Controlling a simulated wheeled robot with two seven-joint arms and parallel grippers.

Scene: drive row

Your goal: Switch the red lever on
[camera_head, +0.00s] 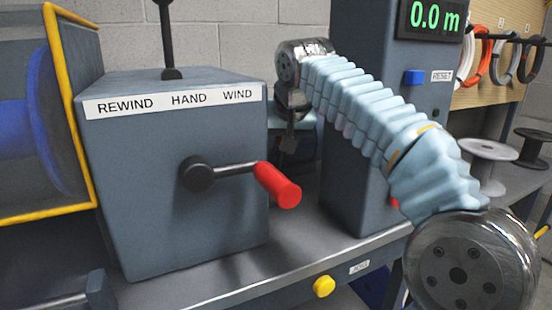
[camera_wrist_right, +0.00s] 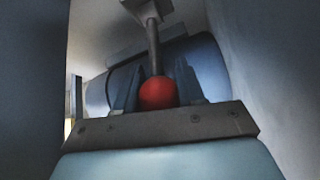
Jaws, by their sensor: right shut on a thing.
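The red lever shows in the wrist view as a red ball knob (camera_wrist_right: 157,93) on a grey metal rod that runs up to a block. My right gripper (camera_wrist_right: 157,88) is shut on the knob, with one dark finger on each side of it. In the head view my right arm reaches from the lower right to the gap behind the grey drive box (camera_head: 180,190). The lever's knob and my fingertips are hidden there. My left gripper is not in view.
The drive box has a crank with a red handle (camera_head: 277,186) at its front and a black lever (camera_head: 169,45) on top, labelled REWIND HAND WIND. A grey column (camera_head: 345,185) with a 0.0 m display (camera_head: 433,18) and a blue button (camera_head: 414,77) stands close to my arm.

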